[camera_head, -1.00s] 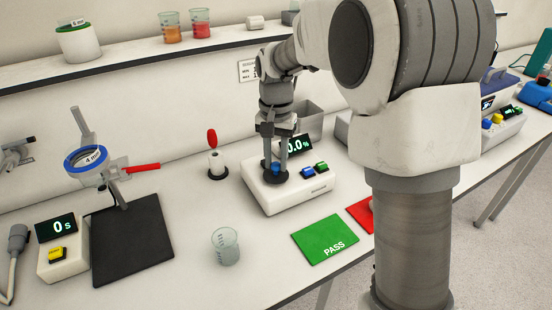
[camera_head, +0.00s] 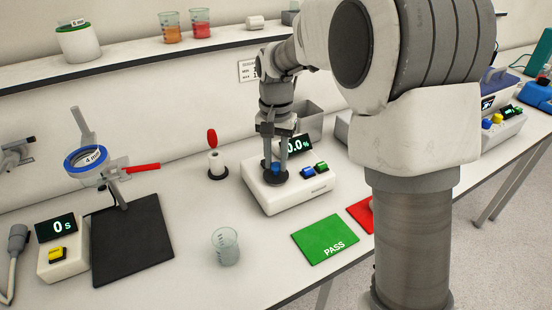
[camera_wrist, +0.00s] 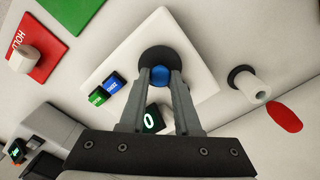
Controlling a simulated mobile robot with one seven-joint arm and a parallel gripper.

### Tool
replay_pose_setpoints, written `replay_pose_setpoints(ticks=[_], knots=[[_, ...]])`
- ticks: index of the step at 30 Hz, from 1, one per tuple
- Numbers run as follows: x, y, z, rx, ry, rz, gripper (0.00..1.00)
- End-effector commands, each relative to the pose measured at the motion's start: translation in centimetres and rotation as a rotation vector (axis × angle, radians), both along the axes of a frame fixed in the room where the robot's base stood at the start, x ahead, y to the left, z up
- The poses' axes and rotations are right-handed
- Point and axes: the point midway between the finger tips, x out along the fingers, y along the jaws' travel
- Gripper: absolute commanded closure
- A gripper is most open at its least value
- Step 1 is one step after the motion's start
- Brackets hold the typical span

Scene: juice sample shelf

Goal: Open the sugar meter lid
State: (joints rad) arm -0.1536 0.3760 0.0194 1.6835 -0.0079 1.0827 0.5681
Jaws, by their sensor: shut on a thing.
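The sugar meter (camera_head: 300,192) is a white box with a dark display reading 0.0 %, a blue button and a green button. Its lid is a black disc (camera_head: 268,178) with a blue knob (camera_head: 276,168), lying flat on the meter's left part. My gripper (camera_head: 276,172) points down over the lid, its fingers shut on the blue knob. In the wrist view the blue knob (camera_wrist: 162,79) sits between the two fingertips, with the black disc (camera_wrist: 165,58) around it against the meter's white top (camera_wrist: 120,55). What lies under the lid is hidden.
A small white stand with a red-topped item (camera_head: 215,160) is left of the meter. An empty beaker (camera_head: 226,247) stands in front. A green PASS card (camera_head: 325,239) and a red card (camera_head: 361,214) lie right. A black mat (camera_head: 130,240) is further left.

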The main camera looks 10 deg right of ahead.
Motion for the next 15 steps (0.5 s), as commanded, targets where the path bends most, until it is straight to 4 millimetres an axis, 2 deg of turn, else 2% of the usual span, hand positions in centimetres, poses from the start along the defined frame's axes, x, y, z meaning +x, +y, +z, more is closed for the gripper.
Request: replay_pose_setpoints(ticks=[9,15], knots=[[0.02,0.07,0.14,0.000,-0.002,-0.016,1.00],[-0.11,0.52,0.25,0.000,-0.003,-0.093,1.00]])
